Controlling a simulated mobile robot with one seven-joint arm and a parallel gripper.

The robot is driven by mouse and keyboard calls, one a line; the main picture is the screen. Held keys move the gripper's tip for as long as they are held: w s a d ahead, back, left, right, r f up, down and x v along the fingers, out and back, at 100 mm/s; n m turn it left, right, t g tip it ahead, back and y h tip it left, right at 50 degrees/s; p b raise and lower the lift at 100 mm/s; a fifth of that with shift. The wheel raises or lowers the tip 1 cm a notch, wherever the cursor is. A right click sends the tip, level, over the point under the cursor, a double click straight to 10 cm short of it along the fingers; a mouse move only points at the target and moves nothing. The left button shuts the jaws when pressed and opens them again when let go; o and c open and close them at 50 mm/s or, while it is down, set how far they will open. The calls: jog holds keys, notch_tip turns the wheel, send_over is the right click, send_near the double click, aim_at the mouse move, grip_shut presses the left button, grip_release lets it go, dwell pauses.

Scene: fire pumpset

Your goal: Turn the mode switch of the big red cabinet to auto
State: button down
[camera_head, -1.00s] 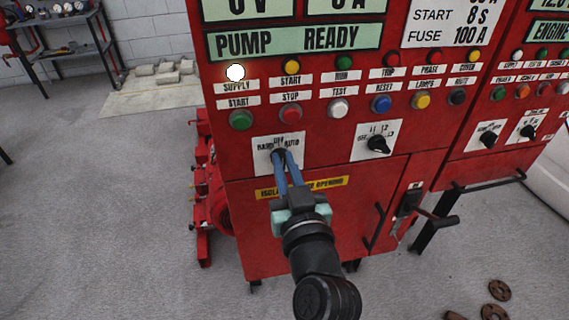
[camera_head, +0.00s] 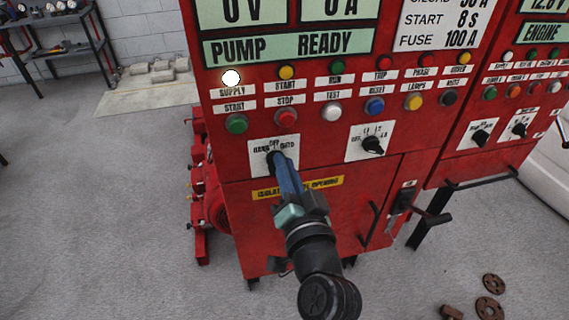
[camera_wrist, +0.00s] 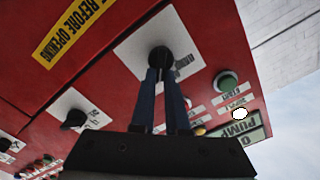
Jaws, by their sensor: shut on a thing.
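The big red cabinet (camera_head: 240,200) fills the middle of the head view. Its mode switch is a black knob (camera_head: 270,159) on a white plate (camera_head: 256,168) marked HAND, OFF and AUTO. My gripper (camera_head: 276,160) is shut on this knob, with its blue fingers seen nearly edge-on. In the wrist view the two fingers (camera_wrist: 160,74) reach up to the knob (camera_wrist: 160,56), one on each side. The fingertips hide part of the knob, and I cannot tell which label it points at.
A second selector switch (camera_head: 372,145) sits to the right on the same cabinet. A row of push buttons, including a red one (camera_head: 286,117), is just above the mode switch. A handle (camera_head: 426,216) sticks out at the lower right.

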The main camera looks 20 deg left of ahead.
jog(key=shift+d+f+m, duration=0.1)
jog(key=shift+m, duration=0.5)
jog(key=c, duration=0.9)
grip_release()
jog(key=b+v, duration=0.3)
jog(key=v, duration=1)
